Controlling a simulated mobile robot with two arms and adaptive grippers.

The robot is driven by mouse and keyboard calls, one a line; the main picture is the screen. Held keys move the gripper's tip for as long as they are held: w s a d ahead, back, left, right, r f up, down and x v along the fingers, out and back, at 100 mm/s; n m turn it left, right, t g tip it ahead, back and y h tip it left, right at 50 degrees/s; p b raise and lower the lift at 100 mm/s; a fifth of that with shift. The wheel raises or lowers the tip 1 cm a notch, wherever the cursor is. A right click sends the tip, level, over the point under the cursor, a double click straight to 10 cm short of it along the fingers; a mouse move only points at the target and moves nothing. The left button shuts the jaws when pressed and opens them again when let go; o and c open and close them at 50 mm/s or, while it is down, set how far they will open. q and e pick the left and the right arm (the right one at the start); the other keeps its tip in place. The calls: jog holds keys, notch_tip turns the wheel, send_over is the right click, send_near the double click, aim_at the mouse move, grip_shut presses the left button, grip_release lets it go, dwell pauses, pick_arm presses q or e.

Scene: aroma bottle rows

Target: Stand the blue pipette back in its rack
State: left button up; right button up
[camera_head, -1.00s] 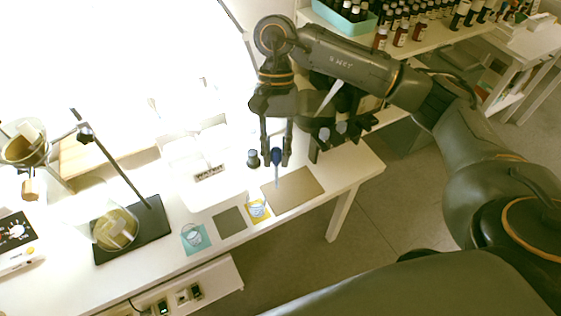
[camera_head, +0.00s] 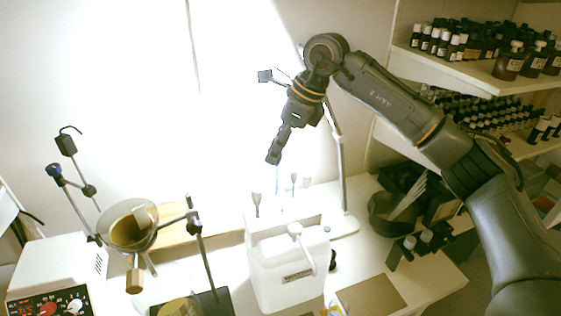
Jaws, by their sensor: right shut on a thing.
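My right gripper (camera_head: 274,156) is seen nearly edge-on, raised above and behind the white water jug. It is shut on the blue pipette, whose thin pale tip (camera_head: 277,176) points down below the fingers; the fingers hide its blue upper part. Below it, several slim bluish-grey pipettes stand upright behind the jug, one at the left (camera_head: 257,201) and another to the right (camera_head: 293,182). The rack that holds them cannot be made out in the glare and behind the jug. The held pipette is clear of them. My left gripper is not in view.
The white water jug (camera_head: 288,268) stands in front of the pipettes. A lamp post (camera_head: 341,165) rises right of my gripper. A stand with a funnel (camera_head: 128,226) is at the left. Dark bottles fill shelves at the upper right. A brown mat (camera_head: 371,297) lies at the front.

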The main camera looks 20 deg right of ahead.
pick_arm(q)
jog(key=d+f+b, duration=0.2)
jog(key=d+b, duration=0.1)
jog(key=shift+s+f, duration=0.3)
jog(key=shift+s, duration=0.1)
pick_arm(e)
jog(key=f, duration=0.1)
jog(key=d+f, duration=0.1)
jog(key=f, duration=0.1)
jog(key=shift+s+d+f, duration=0.2)
jog(key=shift+s+f, duration=0.05)
jog(key=shift+s, duration=0.05)
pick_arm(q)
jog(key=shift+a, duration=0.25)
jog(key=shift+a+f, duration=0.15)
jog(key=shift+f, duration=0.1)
pick_arm(e)
jog(key=shift+f, duration=0.35)
dwell(0.4)
pick_arm(q)
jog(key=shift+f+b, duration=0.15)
jog(key=shift+b, duration=0.2)
pick_arm(e)
jog(key=shift+f, duration=0.15)
